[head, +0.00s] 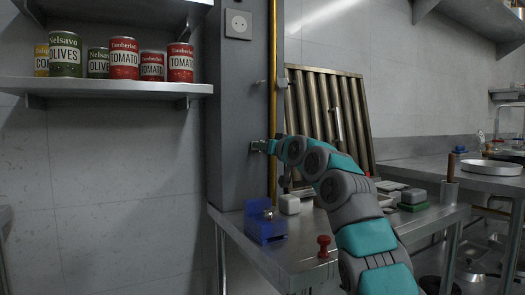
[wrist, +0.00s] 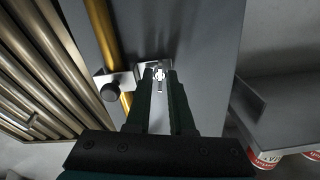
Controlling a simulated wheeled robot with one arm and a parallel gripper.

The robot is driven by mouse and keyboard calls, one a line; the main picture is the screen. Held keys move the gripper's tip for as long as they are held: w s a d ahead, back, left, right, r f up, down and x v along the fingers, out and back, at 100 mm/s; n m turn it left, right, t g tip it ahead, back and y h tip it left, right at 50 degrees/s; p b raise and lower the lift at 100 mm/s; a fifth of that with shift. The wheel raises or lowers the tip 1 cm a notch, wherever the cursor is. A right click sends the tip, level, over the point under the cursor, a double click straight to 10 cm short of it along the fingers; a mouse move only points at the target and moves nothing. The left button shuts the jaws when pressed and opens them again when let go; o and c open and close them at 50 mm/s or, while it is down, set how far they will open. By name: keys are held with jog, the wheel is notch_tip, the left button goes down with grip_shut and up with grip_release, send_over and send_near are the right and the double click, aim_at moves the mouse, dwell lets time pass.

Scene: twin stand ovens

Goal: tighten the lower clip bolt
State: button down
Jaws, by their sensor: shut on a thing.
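A brass-yellow pipe (head: 272,110) runs upright along a grey column (head: 235,130). The lower clip (head: 256,146) sits on the column at the pipe, largely covered by my gripper (head: 266,147). In the wrist view my gripper (wrist: 161,80) is shut on the small bright bolt (wrist: 160,73) of the lower clip, its fingertips close to the column face. The clip's metal plate (wrist: 124,80) crosses the pipe (wrist: 103,30), and a dark round knob (wrist: 110,92) stands on its other side. The upper clip (head: 262,82) is higher on the pipe, clear of my arm.
A steel table (head: 300,248) below holds a blue block-like holder (head: 263,228), a red knobbed piece (head: 323,246) and a white block (head: 289,204). A slatted metal panel (head: 328,110) leans right of the pipe. A shelf (head: 110,87) with several cans is at left.

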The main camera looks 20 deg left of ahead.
jog(key=m, duration=0.5)
dwell(0.4)
jog(key=shift+w+d, duration=0.1)
dwell(1.0)
jog(key=c, duration=0.8)
grip_release()
